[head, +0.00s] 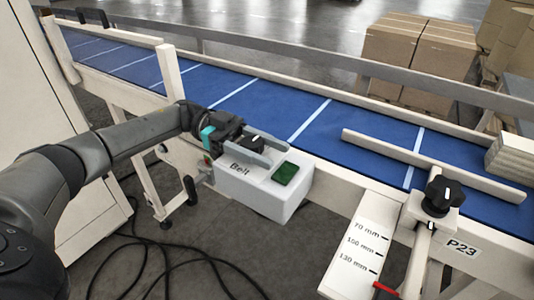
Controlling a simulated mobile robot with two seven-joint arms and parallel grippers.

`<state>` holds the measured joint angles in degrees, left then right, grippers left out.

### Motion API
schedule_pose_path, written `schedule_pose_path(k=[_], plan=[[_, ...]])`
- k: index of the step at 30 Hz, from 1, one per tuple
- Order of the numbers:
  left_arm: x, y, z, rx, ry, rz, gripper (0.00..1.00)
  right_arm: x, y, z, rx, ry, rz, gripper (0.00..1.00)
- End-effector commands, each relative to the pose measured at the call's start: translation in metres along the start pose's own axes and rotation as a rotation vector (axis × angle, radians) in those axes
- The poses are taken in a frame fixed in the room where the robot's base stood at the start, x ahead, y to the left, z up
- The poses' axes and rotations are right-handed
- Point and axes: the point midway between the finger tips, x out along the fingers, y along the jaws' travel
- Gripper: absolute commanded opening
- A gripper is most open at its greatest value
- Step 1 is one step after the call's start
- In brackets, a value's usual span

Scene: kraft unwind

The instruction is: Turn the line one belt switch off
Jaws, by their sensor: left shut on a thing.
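The belt switch box (262,198) is a pale box marked "Belt" on the side of the conveyor. Its top carries a black rotary knob (256,142) and a dark green rectangular window (285,173). My left gripper (262,150) reaches over the box from the left, its grey fingers shut around the knob. The fingers hide part of the knob, so I cannot tell its setting. I cannot tell whether the green window is lit. My right gripper is not in view.
A blue conveyor belt (257,100) with white cross lines runs behind the box, edged by rails. To the right are another black knob (441,196), a scale plate (362,245) and a "P23" label (462,247). Cartons (418,55) stand beyond. Black cables (165,265) lie on the floor.

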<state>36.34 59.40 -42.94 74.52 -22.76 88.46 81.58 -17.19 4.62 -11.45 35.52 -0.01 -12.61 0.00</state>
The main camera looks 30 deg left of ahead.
Motion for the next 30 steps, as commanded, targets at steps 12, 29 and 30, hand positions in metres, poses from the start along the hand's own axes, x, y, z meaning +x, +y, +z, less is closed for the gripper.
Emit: schedule_pose_path(k=[12,29,30], plan=[[0.0008,0.0008,-0.0001,-0.003,0.003,0.017,0.00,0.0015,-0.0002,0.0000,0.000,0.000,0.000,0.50],[0.0005,0.0005,-0.0001,-0.001,0.002,0.015,0.83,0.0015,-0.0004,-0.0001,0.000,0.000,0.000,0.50],[0.0004,0.0005,-0.0001,0.000,0.002,0.015,0.83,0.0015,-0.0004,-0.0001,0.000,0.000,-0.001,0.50]])
